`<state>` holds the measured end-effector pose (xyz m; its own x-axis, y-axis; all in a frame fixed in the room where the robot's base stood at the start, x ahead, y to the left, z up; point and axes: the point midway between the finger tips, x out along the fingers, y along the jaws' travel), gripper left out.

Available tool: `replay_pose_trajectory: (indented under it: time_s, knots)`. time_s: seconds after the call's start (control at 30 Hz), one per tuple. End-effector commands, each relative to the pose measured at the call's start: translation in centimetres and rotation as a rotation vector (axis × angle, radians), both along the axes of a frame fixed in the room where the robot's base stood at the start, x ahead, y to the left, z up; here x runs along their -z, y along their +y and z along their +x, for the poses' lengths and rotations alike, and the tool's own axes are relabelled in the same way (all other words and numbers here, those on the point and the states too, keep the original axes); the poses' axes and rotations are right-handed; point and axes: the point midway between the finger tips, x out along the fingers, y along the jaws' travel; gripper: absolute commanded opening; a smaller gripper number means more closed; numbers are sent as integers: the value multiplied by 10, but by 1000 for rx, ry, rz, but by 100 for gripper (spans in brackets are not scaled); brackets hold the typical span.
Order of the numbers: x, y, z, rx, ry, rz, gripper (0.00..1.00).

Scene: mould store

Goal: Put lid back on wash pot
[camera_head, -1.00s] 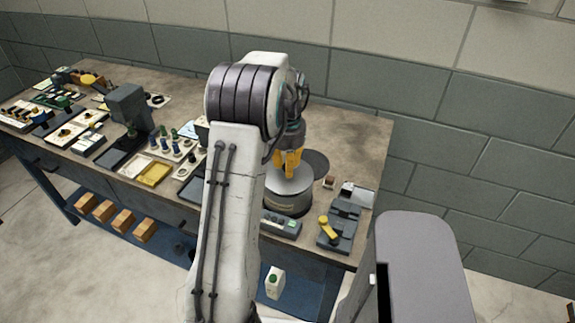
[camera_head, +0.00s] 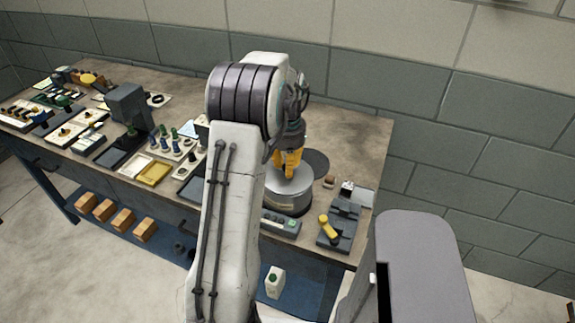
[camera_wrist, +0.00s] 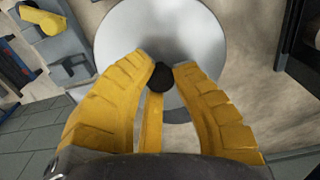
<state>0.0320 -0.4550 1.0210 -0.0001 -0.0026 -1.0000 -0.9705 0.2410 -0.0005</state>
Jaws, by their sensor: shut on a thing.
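The wash pot (camera_head: 285,204) is a dark, round pot standing near the right end of the bench. A pale grey, round lid (camera_head: 292,185) with a dark knob is over the pot's top; it fills the upper middle of the wrist view (camera_wrist: 195,40). My gripper (camera_head: 288,165) has yellow fingers and is above the lid, pointing down. In the wrist view my fingers (camera_wrist: 164,78) are closed around the black knob (camera_wrist: 160,77). The lid hides the pot's rim, so I cannot tell whether it is fully seated.
A dark round disc (camera_head: 316,162) lies behind the pot. A grey device with a yellow handle (camera_head: 328,227) stands to its right, and a grey control box (camera_head: 281,223) in front. Bottles and trays (camera_head: 153,172) crowd the left. The back right bench top is bare.

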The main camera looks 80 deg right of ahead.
Motion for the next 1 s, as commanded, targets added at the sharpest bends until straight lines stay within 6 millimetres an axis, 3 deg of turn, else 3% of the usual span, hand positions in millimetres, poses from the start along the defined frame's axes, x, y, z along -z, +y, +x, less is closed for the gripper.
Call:
replay_pose_trajectory:
  time_s: [0.17,0.2,0.43,0.6,0.87,1.0]
  knots:
    - [0,0,0,0,0,0,0]
    - [0,0,0,0,0,0,24]
    - [0,0,0,0,0,0,44]
    - [0,0,0,0,0,0,46]
    - [0,0,0,0,0,0,72]
    - [0,0,0,0,0,0,74]
